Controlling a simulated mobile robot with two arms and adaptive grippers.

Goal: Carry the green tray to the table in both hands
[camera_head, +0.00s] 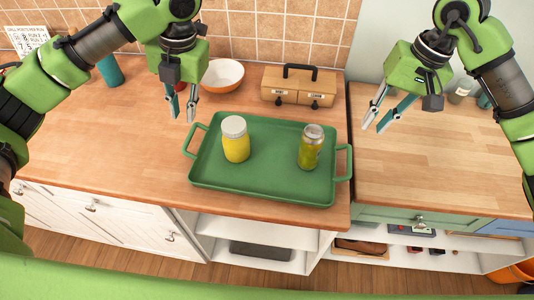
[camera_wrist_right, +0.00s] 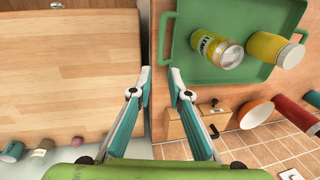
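The green tray (camera_head: 262,187) lies on the wooden counter. A yellow jar with a white lid (camera_head: 235,140) stands on its left part and a yellow-green can (camera_head: 310,148) on its right part. My left gripper (camera_head: 183,113) is open and empty above the counter, near the tray's left handle (camera_head: 192,142). My right gripper (camera_head: 376,119) is open and empty, above and to the right of the tray's right handle (camera_head: 347,164). In the right wrist view my right gripper (camera_wrist_right: 160,92) points towards the tray (camera_wrist_right: 188,70), with nothing between the fingers.
A wooden box with a black handle (camera_head: 299,84) and a white-orange bowl (camera_head: 222,75) stand behind the tray. A teal cup (camera_head: 110,70) is at the back left. The wooden surface on the right (camera_head: 440,165) is mostly clear, with a gap between it and the counter.

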